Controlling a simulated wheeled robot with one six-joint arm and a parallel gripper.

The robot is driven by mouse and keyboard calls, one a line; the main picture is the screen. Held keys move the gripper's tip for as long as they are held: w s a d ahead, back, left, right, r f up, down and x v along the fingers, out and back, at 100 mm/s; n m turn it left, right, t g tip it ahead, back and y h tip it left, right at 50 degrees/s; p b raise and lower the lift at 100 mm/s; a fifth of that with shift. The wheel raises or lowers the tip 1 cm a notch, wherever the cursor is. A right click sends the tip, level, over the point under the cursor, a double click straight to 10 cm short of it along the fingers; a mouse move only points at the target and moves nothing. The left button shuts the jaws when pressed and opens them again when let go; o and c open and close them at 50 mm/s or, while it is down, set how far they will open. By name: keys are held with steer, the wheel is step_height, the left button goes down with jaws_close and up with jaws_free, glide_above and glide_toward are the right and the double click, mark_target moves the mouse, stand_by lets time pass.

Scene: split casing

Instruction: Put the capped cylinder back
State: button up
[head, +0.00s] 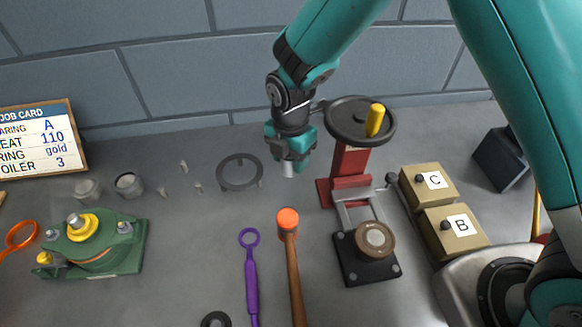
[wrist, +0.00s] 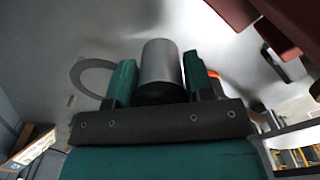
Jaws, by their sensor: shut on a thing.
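My gripper (head: 290,160) is shut on a plain grey cylinder (head: 289,171), which I take to be the capped cylinder. It hangs below the fingers, above the bench, left of the red press. In the wrist view the cylinder (wrist: 160,62) stands between the two green fingers (wrist: 160,80). The green casing half (head: 125,243), with a yellow ring (head: 84,227) and a grey shaft end, lies at the left of the bench, well away from my gripper.
The red press (head: 348,165) with its black handwheel stands close right of my gripper. A dark ring stand (head: 240,185) is to the left.

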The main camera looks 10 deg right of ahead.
steer(key=shift+f+p, duration=0.35)
steer(key=shift+f, duration=2.05)
steer(key=shift+f, duration=0.15)
steer(key=o, duration=1)
step_height(320, 180, up, 12)
steer(key=shift+r+b, duration=0.2)
steer(key=shift+b, duration=1.05)
steer(key=shift+r, duration=0.1)
